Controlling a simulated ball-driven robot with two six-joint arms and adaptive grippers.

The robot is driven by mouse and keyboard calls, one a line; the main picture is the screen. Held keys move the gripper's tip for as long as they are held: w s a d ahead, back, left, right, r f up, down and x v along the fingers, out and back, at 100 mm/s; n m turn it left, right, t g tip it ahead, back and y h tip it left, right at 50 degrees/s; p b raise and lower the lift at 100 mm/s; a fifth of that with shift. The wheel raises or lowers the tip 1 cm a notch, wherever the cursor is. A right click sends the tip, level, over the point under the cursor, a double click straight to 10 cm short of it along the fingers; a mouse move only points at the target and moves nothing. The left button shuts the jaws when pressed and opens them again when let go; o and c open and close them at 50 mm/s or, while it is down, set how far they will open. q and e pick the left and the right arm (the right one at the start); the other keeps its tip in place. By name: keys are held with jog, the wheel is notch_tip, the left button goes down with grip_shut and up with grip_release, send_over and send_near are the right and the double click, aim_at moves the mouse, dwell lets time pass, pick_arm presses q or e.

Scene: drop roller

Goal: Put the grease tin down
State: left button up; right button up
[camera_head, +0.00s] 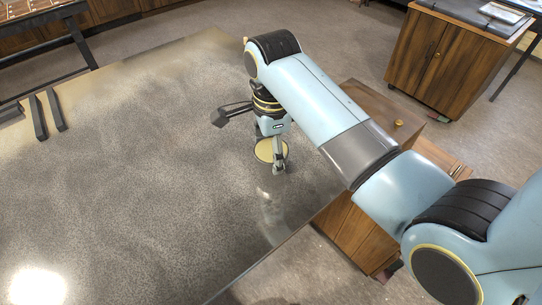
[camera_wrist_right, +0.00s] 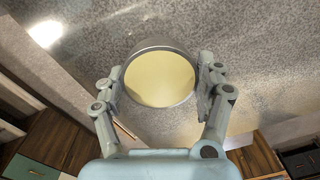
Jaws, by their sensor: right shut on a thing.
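The grease tin (camera_head: 266,151) is a short round tin with a pale yellow top and a grey metal rim. My right gripper (camera_head: 270,153) points down over the large speckled grey table (camera_head: 130,170), near its right edge, and is shut on the tin. In the right wrist view the tin (camera_wrist_right: 160,80) sits between the two fingers of the gripper (camera_wrist_right: 162,76), one on each side. I cannot tell whether the tin's underside touches the tabletop. My left gripper is not in view.
Dark bars (camera_head: 46,113) lie at the table's far left. The middle of the table is clear. A wooden cabinet (camera_head: 375,112) with a small brass-coloured piece on top (camera_head: 399,124) stands beyond the right edge. Another wooden cabinet (camera_head: 440,60) stands at the back right.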

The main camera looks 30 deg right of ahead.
aim_at(271, 160)
notch_tip(271, 160, down, 4)
jog(key=shift+r+p, duration=0.25)
jog(key=shift+p, duration=0.05)
jog(key=shift+f, duration=0.25)
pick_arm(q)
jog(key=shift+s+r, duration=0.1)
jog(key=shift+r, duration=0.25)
pick_arm(e)
jog(key=o, duration=1.4)
jog(key=shift+f, duration=0.1)
